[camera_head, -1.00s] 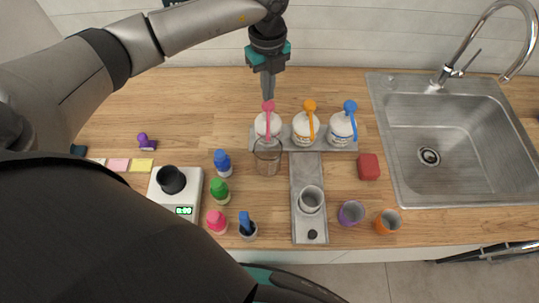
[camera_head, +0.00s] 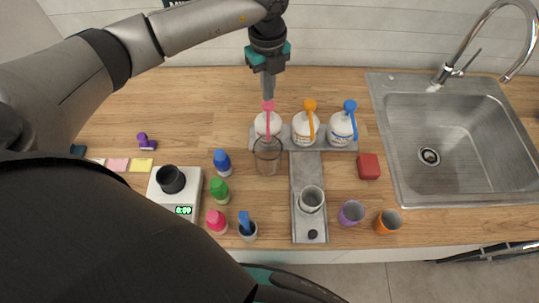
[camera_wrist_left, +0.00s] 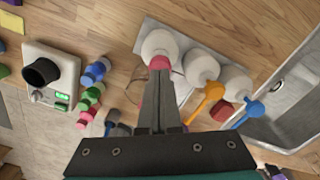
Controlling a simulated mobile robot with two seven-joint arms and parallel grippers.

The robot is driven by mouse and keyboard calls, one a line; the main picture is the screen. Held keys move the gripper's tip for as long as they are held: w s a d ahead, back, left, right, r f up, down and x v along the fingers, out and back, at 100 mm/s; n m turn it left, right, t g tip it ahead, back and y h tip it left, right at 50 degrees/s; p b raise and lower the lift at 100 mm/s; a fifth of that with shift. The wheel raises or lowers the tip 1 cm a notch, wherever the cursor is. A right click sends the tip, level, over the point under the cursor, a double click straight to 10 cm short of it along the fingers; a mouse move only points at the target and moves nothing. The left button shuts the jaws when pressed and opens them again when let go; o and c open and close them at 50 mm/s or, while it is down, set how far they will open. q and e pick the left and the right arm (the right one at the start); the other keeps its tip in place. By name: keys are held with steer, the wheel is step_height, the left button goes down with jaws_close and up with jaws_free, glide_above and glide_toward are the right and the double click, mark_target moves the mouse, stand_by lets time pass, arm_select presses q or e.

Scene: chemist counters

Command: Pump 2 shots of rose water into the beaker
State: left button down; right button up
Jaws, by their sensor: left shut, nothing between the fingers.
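Three white pump bottles stand in a row on a grey tray (camera_head: 285,143). The left one (camera_head: 262,124) has a pink pump (camera_head: 268,107), the middle one (camera_head: 305,130) an orange pump, the right one (camera_head: 341,128) a blue pump. I cannot read which is rose water. A clear glass beaker (camera_head: 267,160) stands in front of the pink-pump bottle, under its spout. My left gripper (camera_head: 268,97) is shut and empty, fingers pointing down right at the pink pump head; in the left wrist view the fingertips (camera_wrist_left: 159,75) overlap the pink pump. My right gripper is not in view.
A white scale (camera_head: 186,212) with a black cup stands at the left. Small blue, green and pink bottles (camera_head: 219,191) stand beside it. A grey stand (camera_head: 306,172) with a cup, a red block (camera_head: 369,166) and a sink (camera_head: 440,140) lie to the right.

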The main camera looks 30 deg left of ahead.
arm_select(q)
steer(key=shift+f+b, duration=0.95)
steer(key=shift+f, duration=0.5)
steer(key=shift+s+r, duration=0.1)
steer(key=shift+r+p, duration=1.25)
steer(key=shift+r, duration=0.2)
steer(key=shift+f, duration=0.1)
